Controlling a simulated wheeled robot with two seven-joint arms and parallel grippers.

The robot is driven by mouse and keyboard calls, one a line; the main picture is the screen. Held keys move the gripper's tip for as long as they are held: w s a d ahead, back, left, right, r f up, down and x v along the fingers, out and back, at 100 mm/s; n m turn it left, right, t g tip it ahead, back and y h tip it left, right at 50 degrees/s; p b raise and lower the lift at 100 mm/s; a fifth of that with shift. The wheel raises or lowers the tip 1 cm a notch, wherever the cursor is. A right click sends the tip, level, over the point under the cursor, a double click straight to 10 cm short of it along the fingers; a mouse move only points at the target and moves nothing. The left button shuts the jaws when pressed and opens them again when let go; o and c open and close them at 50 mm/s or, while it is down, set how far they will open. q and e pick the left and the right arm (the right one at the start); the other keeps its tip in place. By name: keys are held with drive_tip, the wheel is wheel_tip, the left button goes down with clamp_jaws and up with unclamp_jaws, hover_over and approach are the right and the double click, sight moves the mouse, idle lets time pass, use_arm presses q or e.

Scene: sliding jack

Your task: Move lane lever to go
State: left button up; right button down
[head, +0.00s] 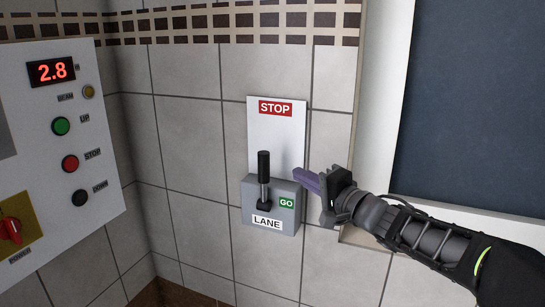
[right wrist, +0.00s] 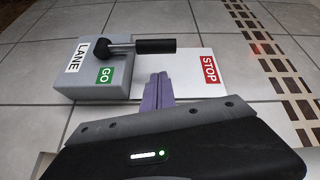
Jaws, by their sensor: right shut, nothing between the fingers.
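The lane lever (head: 264,178) has a black grip and stands upright from a grey box marked LANE (head: 270,222). Its grip points up toward the red STOP label (head: 275,108) on the white plate. The green GO label (head: 286,202) is on the box's right side. My right gripper (head: 298,176) is shut and empty, its purple fingers just right of the lever, apart from it. In the right wrist view the shut fingers (right wrist: 158,92) are beside the lever grip (right wrist: 155,46), with a gap between. My left gripper is in neither view.
A control panel (head: 100,165) with a 2.8 display, several buttons and a red power knob is on the left wall. A framed dark window (head: 470,110) is on the right. The tiled wall (head: 185,130) left of the lever is clear.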

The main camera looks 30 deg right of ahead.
sight(264, 179)
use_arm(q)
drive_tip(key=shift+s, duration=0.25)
use_arm(e)
drive_tip(key=shift+s+a+r+m, duration=0.1)
drive_tip(key=shift+s+m, duration=0.1)
drive_tip(key=shift+m, duration=0.35)
drive_tip(key=shift+s+a+m, duration=0.1)
drive_tip(key=shift+s+m, duration=0.05)
drive_tip(key=shift+m, duration=0.4)
use_arm(q)
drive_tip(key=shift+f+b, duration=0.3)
drive_tip(key=shift+b, duration=0.05)
use_arm(e)
drive_tip(key=w, duration=0.3)
drive_tip(key=w+a, duration=0.1)
drive_tip(key=w, duration=0.2)
drive_tip(key=w+a, duration=0.1)
drive_tip(key=w, duration=0.3)
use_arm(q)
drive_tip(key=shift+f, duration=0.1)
use_arm(e)
drive_tip(key=shift+s, duration=0.1)
